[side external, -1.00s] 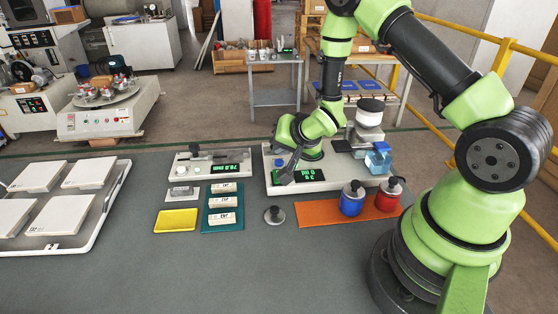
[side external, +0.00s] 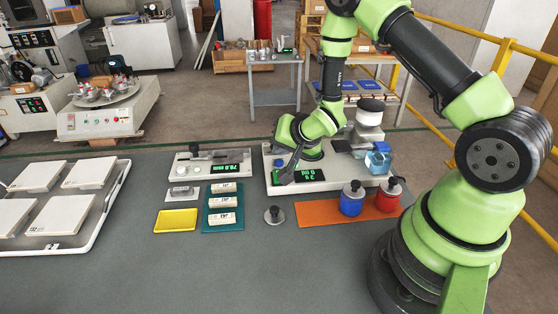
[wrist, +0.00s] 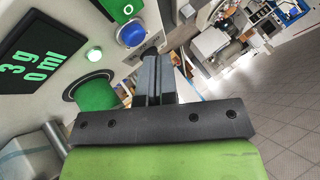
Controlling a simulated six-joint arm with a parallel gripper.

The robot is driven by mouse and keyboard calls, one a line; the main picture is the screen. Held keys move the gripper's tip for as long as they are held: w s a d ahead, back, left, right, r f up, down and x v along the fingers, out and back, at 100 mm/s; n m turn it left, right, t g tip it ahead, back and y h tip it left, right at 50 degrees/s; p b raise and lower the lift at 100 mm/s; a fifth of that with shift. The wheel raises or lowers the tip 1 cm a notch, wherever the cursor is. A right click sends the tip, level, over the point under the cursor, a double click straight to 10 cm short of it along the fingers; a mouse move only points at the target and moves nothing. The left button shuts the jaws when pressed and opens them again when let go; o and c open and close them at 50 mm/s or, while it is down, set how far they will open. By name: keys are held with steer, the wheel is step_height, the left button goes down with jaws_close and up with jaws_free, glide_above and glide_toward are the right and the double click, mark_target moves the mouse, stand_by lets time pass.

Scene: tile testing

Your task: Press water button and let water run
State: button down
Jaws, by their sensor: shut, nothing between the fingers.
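The water unit (side external: 335,184) is a pale slab with a green-lit display (side external: 310,175). In the wrist view the display (wrist: 38,58) reads 3 g and 0 ml. A blue button (wrist: 131,33) stands beside a green label with a white ring; the blue button (side external: 279,162) also shows in the side view. A small lit lamp (wrist: 94,54) and a larger green round part (wrist: 97,95) are nearby. My gripper (wrist: 154,62) is shut and empty, its tips close to the blue button; contact cannot be told. In the side view my gripper (side external: 284,181) reaches the panel's left end. A clear vessel with bluish liquid (side external: 377,162) stands at the unit's right.
A blue bottle (side external: 352,200) and a red bottle (side external: 390,196) stand on an orange mat (side external: 318,216) in front. A metal weight (side external: 274,215), tile samples on a teal tray (side external: 222,226), a yellow pad (side external: 176,220) and a scale (side external: 210,160) lie left. The front bench is clear.

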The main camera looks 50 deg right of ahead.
mark_target(281, 160)
steer(key=shift+f, duration=0.1)
steer(key=shift+f, duration=0.3)
steer(key=shift+f, duration=0.45)
stand_by(0.8)
steer(key=shift+r, duration=0.85)
steer(key=shift+r, duration=2.55)
steer(key=shift+r, duration=0.1)
